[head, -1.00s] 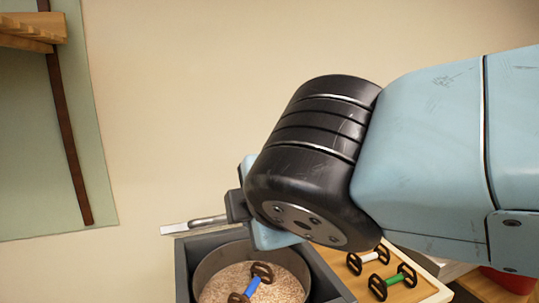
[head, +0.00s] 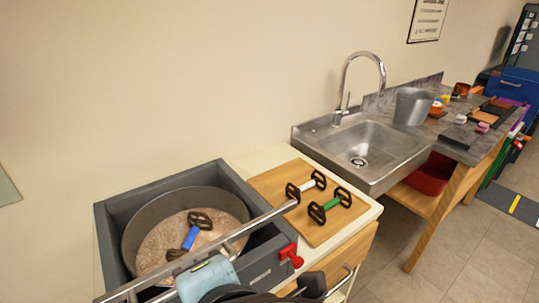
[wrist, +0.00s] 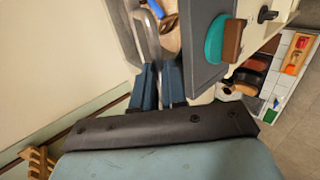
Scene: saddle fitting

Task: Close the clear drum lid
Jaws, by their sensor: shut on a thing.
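A grey box holds a round drum (head: 135,235) with pale grainy contents, and a blue-handled tool (head: 190,237) with dark ends lies in it. The clear lid shows mainly as a metal edge bar (head: 265,218), slanting across the front of the box in the head view. Its pane is too clear to trace, and I cannot tell how far down it lies. In the wrist view my gripper (wrist: 158,75) is shut on the lid's metal handle (wrist: 148,35). In the head view my light-blue hand is low at the front of the box, its fingers hidden.
A red latch-like part (head: 290,256) sits on the box's right side. A wooden board (head: 268,183) with a white-handled and a green-handled tool (head: 328,205) lies to the right. Beyond are a steel sink (head: 375,150), a grey bucket (head: 413,106) and a cluttered counter.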

